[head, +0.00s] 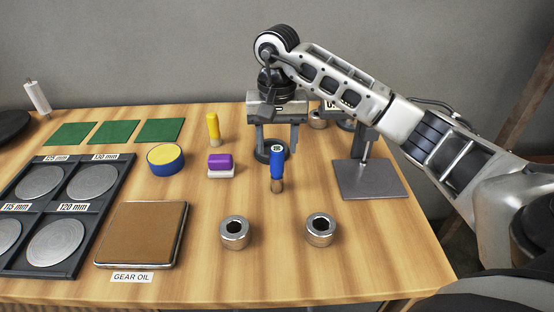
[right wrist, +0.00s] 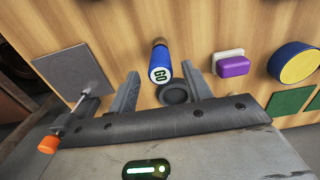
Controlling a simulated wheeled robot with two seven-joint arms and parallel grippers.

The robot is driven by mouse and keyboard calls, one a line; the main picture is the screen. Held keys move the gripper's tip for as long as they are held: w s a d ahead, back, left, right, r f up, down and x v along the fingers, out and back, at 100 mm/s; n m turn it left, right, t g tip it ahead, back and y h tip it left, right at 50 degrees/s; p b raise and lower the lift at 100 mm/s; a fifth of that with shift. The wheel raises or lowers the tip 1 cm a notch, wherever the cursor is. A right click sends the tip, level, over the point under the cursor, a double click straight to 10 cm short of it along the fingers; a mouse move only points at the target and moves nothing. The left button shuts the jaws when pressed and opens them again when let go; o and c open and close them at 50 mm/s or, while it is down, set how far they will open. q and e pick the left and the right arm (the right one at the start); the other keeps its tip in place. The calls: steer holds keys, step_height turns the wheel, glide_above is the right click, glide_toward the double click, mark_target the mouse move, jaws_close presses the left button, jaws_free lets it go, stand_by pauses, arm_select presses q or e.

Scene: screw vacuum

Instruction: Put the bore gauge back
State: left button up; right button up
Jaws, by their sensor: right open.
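The bore gauge, taken as the blue-handled piece marked GO (head: 277,170), stands upright on the table with a brownish lower end. In the right wrist view the blue gauge (right wrist: 160,62) shows between the fingertips, label end toward the camera. My right gripper (head: 276,142) is open and empty, pointing down just behind and above the gauge in the head view. It also shows in the right wrist view (right wrist: 161,76). A dark round holder or ring (head: 263,154) sits behind the gauge, partly hidden; it also shows in the right wrist view (right wrist: 174,94). My left gripper is not in view.
Two steel rings (head: 235,235) (head: 320,232) lie in front. A grey-plated stand (head: 372,182) is at right. A purple block (head: 220,162), yellow-topped blue tin (head: 165,160) and yellow-handled piece (head: 213,127) are at left. A sign behind the gripper is partly hidden.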

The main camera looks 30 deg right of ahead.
step_height(320, 180, up, 6)
steer(key=shift+f, duration=0.1)
stand_by(0.6)
